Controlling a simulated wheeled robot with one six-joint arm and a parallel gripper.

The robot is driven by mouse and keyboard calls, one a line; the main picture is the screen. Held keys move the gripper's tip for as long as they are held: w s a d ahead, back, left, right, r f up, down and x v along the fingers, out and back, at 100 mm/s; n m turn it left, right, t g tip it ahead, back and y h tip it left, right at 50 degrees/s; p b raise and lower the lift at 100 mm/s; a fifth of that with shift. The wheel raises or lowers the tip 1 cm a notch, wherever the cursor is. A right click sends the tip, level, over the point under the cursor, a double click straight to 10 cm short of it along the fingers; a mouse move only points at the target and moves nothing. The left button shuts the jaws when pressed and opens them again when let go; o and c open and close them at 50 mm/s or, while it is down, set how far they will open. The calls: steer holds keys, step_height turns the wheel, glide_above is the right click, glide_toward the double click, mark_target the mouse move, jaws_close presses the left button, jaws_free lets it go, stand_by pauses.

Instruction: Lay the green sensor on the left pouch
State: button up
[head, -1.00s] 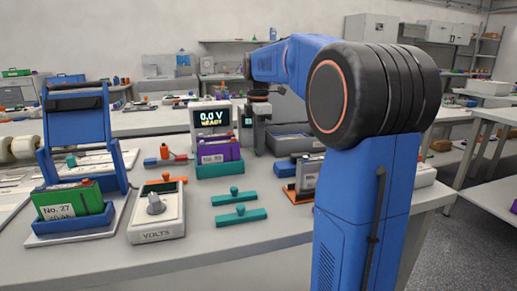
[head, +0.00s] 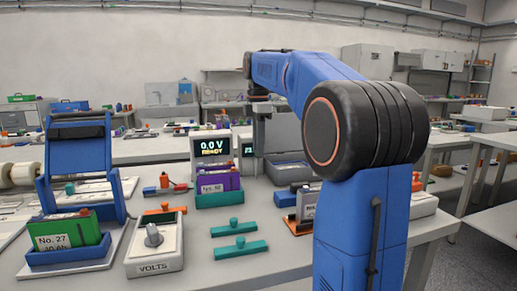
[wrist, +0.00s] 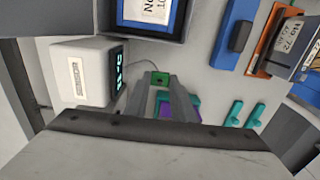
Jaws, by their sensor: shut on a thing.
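My gripper (wrist: 160,90) reaches away from the wrist camera with its two grey fingers close together. It is shut on a small green piece with a dark centre, the green sensor (wrist: 161,78). Beyond the fingers, partly hidden, is a purple pouch (wrist: 166,112) in a teal holder; the head view shows this purple pouch (head: 216,181) too. At the far left of the head view, a green pouch (head: 75,236) marked No. 27 leans in a blue cradle (head: 65,257). In the head view I cannot make out the fingers or the sensor.
The display box (head: 209,146) reads 0.0 V READY. A white VOLTS meter (head: 154,262) stands beside the blue cradle. Two teal bars with knobs, one nearer (head: 239,252) and one farther (head: 233,229), lie on the table. An orange-based holder (head: 299,225) is right of them.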

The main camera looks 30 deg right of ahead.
steer(key=d, duration=1.4)
glide_above(292, 166)
steer(key=shift+f, duration=2.55)
steer(key=shift+f, duration=0.6)
steer(key=o, duration=1.1)
steer(key=shift+o, duration=0.2)
step_height(292, 166, up, 17)
steer(key=shift+r, duration=0.2)
